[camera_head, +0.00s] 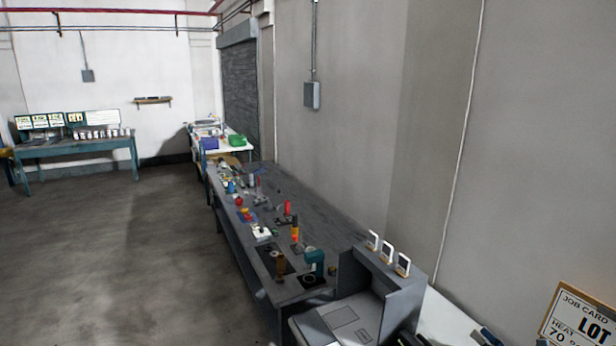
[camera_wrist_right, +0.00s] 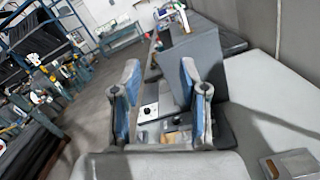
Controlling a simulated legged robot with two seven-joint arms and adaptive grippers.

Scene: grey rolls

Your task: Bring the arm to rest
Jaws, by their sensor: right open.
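My right gripper (camera_wrist_right: 160,75) shows in the right wrist view, its two grey fingers with blue inner pads standing apart. It is open, with nothing between the fingers. Behind the fingers are a grey bench unit and small items, seen through the gap. In the head view only dark parts show at the bottom edge, too cut off to tell as a gripper. My left gripper is in neither view.
A long dark workbench (camera_head: 300,200) with several small tools runs along the wall. A grey box unit (camera_head: 385,285) carries white cards. A job card board (camera_head: 580,322) stands lower right. A dark rack (camera_wrist_right: 30,145) is left in the wrist view. Floor at left is clear.

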